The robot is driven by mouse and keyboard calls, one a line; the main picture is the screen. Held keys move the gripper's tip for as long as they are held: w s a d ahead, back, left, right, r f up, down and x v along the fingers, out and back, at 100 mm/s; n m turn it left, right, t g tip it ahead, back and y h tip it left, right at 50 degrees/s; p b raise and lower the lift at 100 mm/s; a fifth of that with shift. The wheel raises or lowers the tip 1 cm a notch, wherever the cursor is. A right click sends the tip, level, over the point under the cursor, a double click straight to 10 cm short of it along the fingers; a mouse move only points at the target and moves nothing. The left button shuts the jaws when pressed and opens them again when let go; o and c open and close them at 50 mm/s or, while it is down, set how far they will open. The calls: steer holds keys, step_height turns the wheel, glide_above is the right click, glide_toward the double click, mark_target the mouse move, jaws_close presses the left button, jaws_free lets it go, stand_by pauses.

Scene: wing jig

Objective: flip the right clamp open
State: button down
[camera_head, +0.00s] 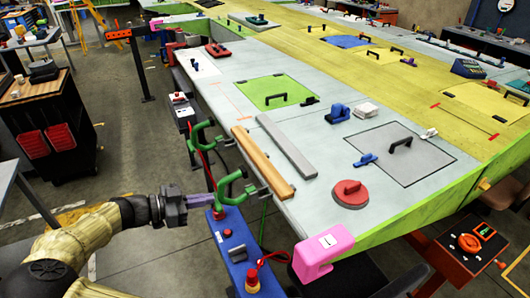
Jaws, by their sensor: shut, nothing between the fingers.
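Two green clamps with curved arms stand at the wing's near left edge. The right clamp (233,188) is the nearer one, and the left clamp (200,136) is farther back. Their dark tips reach toward the wing edge; I cannot tell whether they press on it. My gripper (211,199) is shut and empty, its fingers pointing right. In the picture its tips end just left of the right clamp's lower arm, seemingly apart from it, though depth is hard to judge.
A blue control box (231,254) with a red button stands below the right clamp. A pink block (322,253) sits on the wing corner. A wooden bar (263,162) and a grey bar (287,146) lie on the wing (330,135). Open floor lies left of the clamps.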

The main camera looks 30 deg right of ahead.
steer(key=shift+f, duration=0.35)
steer(key=a+r, duration=0.6)
steer(key=a, duration=0.4)
steer(key=shift+a, duration=0.15)
steer(key=shift+w, duration=0.1)
stand_by(0.5)
